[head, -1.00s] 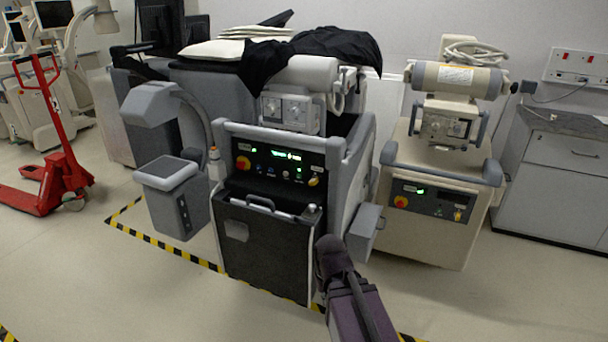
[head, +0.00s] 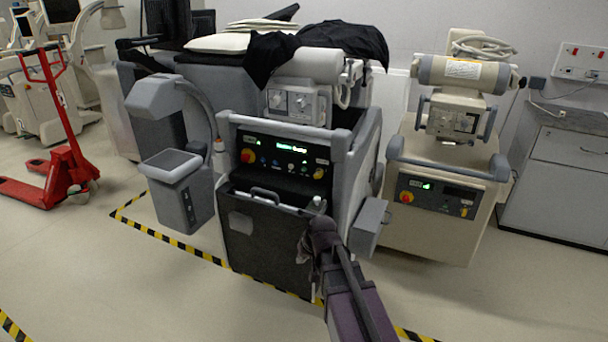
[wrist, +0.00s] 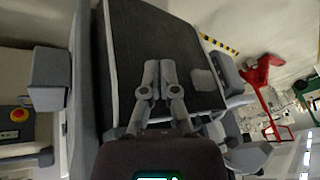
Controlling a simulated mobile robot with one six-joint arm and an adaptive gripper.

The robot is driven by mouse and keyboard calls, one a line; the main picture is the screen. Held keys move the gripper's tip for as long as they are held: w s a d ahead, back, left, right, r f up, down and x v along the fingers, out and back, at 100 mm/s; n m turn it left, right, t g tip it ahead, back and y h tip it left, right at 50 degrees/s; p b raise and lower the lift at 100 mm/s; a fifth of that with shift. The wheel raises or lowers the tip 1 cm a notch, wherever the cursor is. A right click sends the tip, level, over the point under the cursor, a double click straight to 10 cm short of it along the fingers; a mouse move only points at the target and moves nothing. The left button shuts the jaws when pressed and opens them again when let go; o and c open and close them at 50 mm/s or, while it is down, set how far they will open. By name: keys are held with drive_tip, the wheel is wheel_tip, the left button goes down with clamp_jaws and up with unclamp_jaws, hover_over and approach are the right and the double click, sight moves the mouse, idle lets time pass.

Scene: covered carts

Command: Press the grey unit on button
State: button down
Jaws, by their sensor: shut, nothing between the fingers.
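The grey unit (head: 345,175) stands in the middle of the head view. Its dark sloping control panel (head: 283,153) has a red knob on a yellow base (head: 248,156), a lit green display (head: 290,147), a row of small buttons (head: 276,162) and a yellow item (head: 319,173) at the right end. I cannot read which small button is the on button. My gripper (head: 303,250) is below and right of the panel, in front of the unit's dark front cover. In the wrist view my gripper (wrist: 159,75) is shut and empty over that dark cover (wrist: 150,35); the panel's buttons are not visible there.
A grey side box (head: 368,228) is close to my arm on the right. A beige unit (head: 440,225) with its own red knob stands further right. A red pallet jack (head: 62,170) stands far left. Open floor lies in front.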

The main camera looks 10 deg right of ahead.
sight(299, 168)
drive_tip(key=w+r+m+t+b, duration=0.1)
drive_tip(key=w+r+t, duration=0.1)
drive_tip(key=w, duration=0.6)
drive_tip(key=w+r+m+t+b, duration=0.2)
drive_tip(key=w+t, duration=0.3)
drive_tip(key=w, duration=0.4)
drive_tip(key=w+r+m+t+b, duration=0.1)
drive_tip(key=w+r+m+t, duration=0.1)
drive_tip(key=w, duration=0.7)
wheel_tip(299, 168, up, 2)
drive_tip(key=shift+w+r+t+y, duration=0.15)
drive_tip(key=shift+t+y, duration=0.15)
drive_tip(key=shift+t, duration=0.6)
drive_tip(key=shift+w+d+r+m+t+b, duration=0.3)
drive_tip(key=shift+w+d+m+t, duration=0.1)
drive_tip(key=shift+w, duration=0.05)
drive_tip(key=shift+w+d, duration=0.7)
drive_tip(key=shift+w, duration=0.3)
drive_tip(key=shift+w+d, duration=0.7)
drive_tip(key=shift+w, duration=0.3)
drive_tip(key=shift+w+d, duration=0.7)
drive_tip(key=shift+w, duration=0.3)
drive_tip(key=shift+w+d, duration=0.45)
drive_tip(key=shift+w, duration=0.1)
drive_tip(key=shift+w+d, duration=0.5)
drive_tip(key=shift+w, duration=0.15)
drive_tip(key=shift+s+a, duration=0.1)
drive_tip(key=shift+s, duration=0.05)
drive_tip(key=shift+s+a, duration=0.35)
drive_tip(key=shift+s, duration=0.2)
